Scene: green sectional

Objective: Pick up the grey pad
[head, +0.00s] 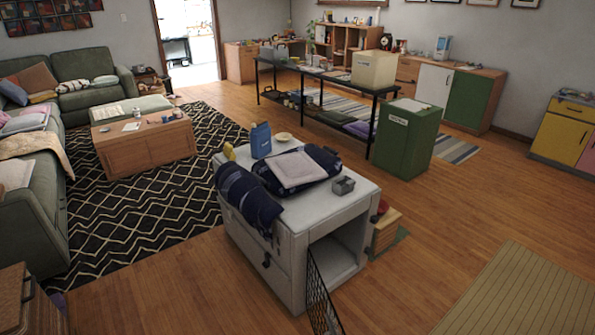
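A light grey pad (296,170), flat and roughly square, lies on top of a folded dark navy cloth (324,158) on the white cabinet (345,207) near the middle of the head view. The pad's upper face is uncovered. Neither my left nor my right gripper is in view.
Around the pad are a rolled navy cloth (247,199), a blue jug (261,139), a small bowl (283,137) and a small grey box (344,185). A green bin (405,145) stands behind right. Wooden floor (440,235) at right is clear.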

